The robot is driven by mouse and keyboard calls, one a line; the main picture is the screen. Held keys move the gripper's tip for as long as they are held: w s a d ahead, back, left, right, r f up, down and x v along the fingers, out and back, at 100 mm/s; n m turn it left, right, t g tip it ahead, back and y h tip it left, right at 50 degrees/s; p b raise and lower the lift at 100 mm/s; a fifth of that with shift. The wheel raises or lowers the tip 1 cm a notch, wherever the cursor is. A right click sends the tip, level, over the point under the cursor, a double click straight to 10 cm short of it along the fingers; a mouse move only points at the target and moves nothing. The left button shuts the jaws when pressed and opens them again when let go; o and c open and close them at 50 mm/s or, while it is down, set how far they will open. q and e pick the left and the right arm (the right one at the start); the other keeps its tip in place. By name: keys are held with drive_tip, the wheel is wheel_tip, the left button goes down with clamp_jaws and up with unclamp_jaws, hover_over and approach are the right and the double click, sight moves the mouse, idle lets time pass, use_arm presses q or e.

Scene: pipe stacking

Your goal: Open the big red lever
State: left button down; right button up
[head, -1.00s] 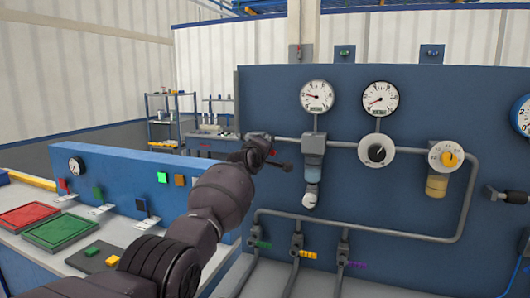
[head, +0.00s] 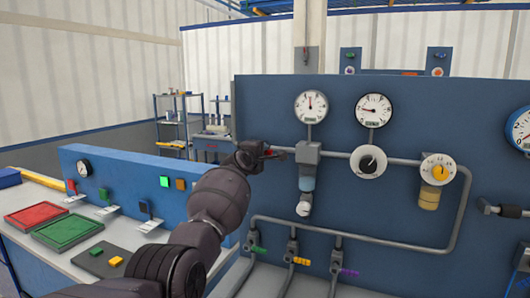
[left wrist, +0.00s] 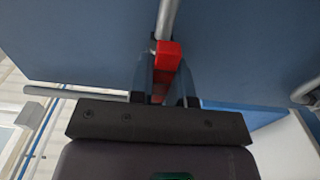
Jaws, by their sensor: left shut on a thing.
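The big red lever (head: 271,154) is on the upper pipe of the blue panel, left of the grey regulator block, mostly hidden by my left gripper (head: 264,155) in the head view. In the left wrist view the lever's red end (left wrist: 168,56) shows between the two fingers of the left gripper (left wrist: 164,74), with a grey pipe (left wrist: 166,18) just beyond it. The left gripper is shut on the lever. My right gripper is in neither view.
The blue panel (head: 400,245) carries two upper gauges (head: 311,106) (head: 373,110), a black knob (head: 368,162) and a yellow knob (head: 437,169). Small green, yellow and purple levers (head: 302,261) sit on the lower pipes. A lower console (head: 110,165) stands at left.

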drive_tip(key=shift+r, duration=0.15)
use_arm(q)
drive_tip(key=c, duration=1.1)
unclamp_jaws()
drive_tip(key=shift+a, duration=0.1)
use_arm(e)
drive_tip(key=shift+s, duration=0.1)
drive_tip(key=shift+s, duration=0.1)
use_arm(q)
drive_tip(key=shift+s, duration=0.1)
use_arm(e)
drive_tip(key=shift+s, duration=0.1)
